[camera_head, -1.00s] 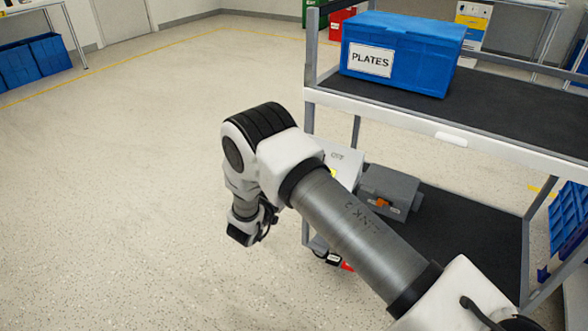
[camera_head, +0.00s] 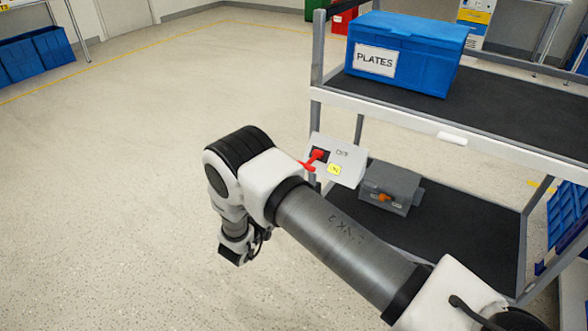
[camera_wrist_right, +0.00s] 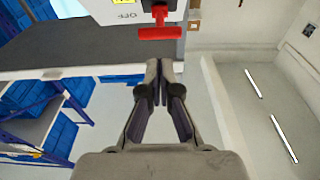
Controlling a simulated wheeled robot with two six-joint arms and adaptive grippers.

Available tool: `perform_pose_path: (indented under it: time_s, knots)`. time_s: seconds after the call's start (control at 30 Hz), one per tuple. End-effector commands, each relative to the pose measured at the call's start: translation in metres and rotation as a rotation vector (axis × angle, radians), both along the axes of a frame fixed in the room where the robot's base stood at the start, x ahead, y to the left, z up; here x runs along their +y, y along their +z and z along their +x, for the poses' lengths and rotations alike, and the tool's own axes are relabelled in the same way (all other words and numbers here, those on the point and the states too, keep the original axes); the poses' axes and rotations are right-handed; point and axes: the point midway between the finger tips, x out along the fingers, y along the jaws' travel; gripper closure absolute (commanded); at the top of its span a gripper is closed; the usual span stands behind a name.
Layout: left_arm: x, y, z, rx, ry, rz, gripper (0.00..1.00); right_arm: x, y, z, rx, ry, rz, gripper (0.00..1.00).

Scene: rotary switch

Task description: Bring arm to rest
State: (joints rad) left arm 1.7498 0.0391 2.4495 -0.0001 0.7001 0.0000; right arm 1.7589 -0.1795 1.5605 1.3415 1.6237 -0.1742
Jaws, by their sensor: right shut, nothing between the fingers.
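My right arm (camera_head: 340,240) comes in from the lower right of the head view and bends down at the left. Its wrist (camera_head: 238,245) hangs over open floor, left of the cart. My right gripper (camera_wrist_right: 160,72) is shut and empty in the right wrist view; its fingertips are hard to make out in the head view. A white switch box (camera_head: 345,158) with a red handle (camera_head: 317,157) and a yellow label is beside the cart's left post. In the wrist view the red handle (camera_wrist_right: 158,32) appears beyond the fingertips, with a visible gap. My left gripper is out of view.
A two-level cart (camera_head: 400,112) stands at the right. It carries a blue PLATES bin (camera_head: 410,55) on top and a grey box (camera_head: 390,187) with an orange knob below. The floor (camera_head: 110,200) on the left is clear.

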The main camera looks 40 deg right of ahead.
Motion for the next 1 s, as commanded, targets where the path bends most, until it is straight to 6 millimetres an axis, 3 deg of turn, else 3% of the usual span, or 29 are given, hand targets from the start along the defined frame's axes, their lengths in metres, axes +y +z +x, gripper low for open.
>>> perform_pose_path:
  time_s: [0.2, 0.73, 0.83, 0.9, 0.97, 1.0]
  knots:
    - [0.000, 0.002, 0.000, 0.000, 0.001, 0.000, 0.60, 0.018, -0.015, -0.007, -0.002, 0.001, -0.001, 1.00]
    - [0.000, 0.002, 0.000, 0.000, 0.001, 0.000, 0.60, 0.018, -0.015, -0.006, -0.005, 0.000, -0.001, 1.00]
    - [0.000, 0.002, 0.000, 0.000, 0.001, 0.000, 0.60, 0.005, -0.013, -0.009, -0.004, -0.026, 0.001, 1.00]
    - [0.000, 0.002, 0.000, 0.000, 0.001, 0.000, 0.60, -0.013, -0.019, -0.025, 0.061, -0.027, -0.010, 1.00]
    - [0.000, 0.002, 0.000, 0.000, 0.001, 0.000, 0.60, -0.026, -0.037, -0.037, 0.180, 0.055, 0.016, 1.00]
    - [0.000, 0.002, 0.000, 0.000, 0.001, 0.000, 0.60, -0.031, -0.058, -0.048, 0.285, 0.139, 0.065, 1.00]
